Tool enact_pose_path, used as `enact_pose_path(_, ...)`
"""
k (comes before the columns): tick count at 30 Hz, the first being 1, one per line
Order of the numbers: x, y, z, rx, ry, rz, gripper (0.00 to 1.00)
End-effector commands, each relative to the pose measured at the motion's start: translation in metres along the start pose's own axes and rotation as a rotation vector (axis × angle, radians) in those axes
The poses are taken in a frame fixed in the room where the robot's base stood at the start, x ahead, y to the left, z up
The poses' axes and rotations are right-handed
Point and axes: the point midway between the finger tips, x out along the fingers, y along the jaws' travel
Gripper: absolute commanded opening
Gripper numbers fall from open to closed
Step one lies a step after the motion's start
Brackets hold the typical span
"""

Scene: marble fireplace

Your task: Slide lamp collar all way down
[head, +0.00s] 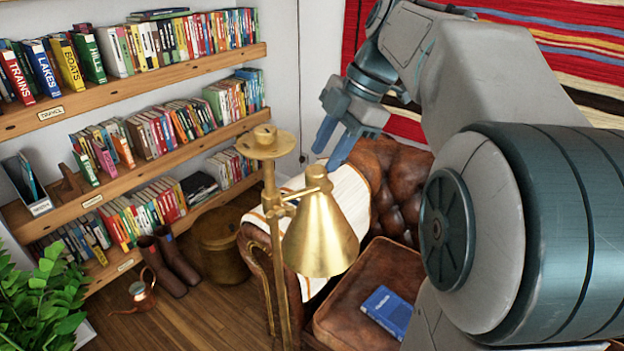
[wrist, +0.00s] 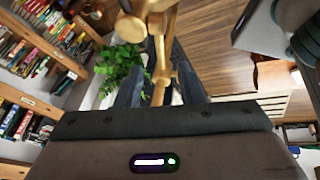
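The brass floor lamp has an upright pole (head: 275,240) with a flat disc and knob (head: 265,143) at its top. Below the disc, the collar (head: 279,209) sits on the pole, with a side arm leading to the cone shade (head: 320,240). My gripper (head: 328,156) is up and behind the shade, to the right of the pole top, with its blue fingers apart. In the wrist view, brass lamp parts (wrist: 160,72) show between the spread fingers of my gripper (wrist: 164,55). I cannot tell whether a finger touches the brass.
A brown leather armchair (head: 405,203) with a blue book (head: 388,310) on its seat stands behind and right of the lamp. Bookshelves (head: 150,75) fill the left wall. A plant (head: 45,300) is at lower left. Boots (head: 165,262) and a copper watering can (head: 140,294) stand on the floor.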

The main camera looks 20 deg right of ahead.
Motion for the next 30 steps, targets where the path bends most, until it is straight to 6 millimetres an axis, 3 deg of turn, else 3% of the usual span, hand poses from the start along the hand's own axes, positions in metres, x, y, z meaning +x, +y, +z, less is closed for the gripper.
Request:
enact_pose_path(3,0.025,-0.001,0.000,0.001,0.001,-0.003,0.34)
enact_pose_path(9,0.056,0.000,-0.001,0.001,0.001,-0.002,0.34)
enact_pose_path(15,0.069,0.000,0.000,0.001,-0.001,0.001,0.34)
enact_pose_path(23,0.070,0.000,0.000,0.001,-0.001,0.001,0.34)
enact_pose_path(27,0.070,0.000,0.000,0.001,-0.001,0.001,0.00)
enact_pose_path(30,0.070,0.000,0.000,0.002,-0.001,0.001,0.00)
